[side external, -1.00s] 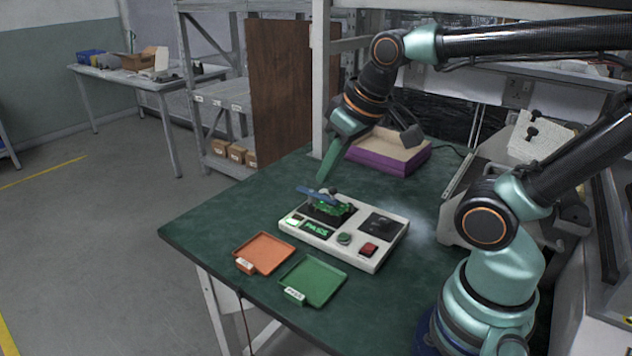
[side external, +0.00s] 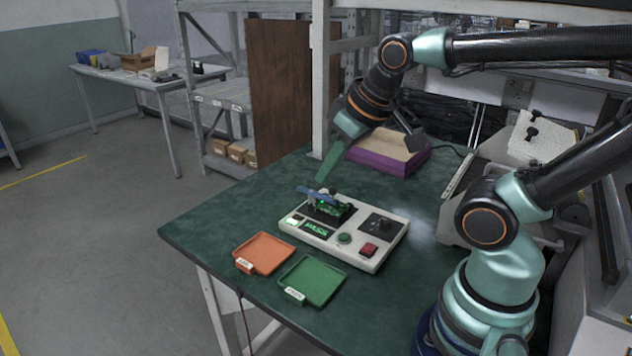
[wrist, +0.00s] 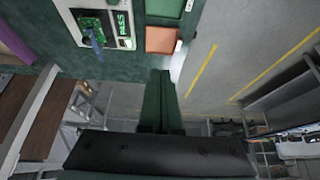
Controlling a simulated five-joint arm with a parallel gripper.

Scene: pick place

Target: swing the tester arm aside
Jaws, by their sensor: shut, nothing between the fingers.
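The tester (side external: 378,254) is a white box on the green table, with a display reading PASS, a green button and a red button. Its blue tester arm (side external: 314,193) lies over the green circuit board (side external: 336,208) in the nest at the left part of the box. The tester arm also shows at the top left of the wrist view (wrist: 96,38). My gripper (side external: 322,178) is shut and empty, its green fingers pointing down just above and behind the tester arm in the side view. A small gap seems to show between them; exact contact cannot be told.
An orange tray (side external: 264,253) and a green tray (side external: 314,281) lie in front of the tester. A purple-sided box (side external: 388,155) stands behind it. A white shelf post (side external: 320,90) rises near the table's back edge. The table left of the tester is clear.

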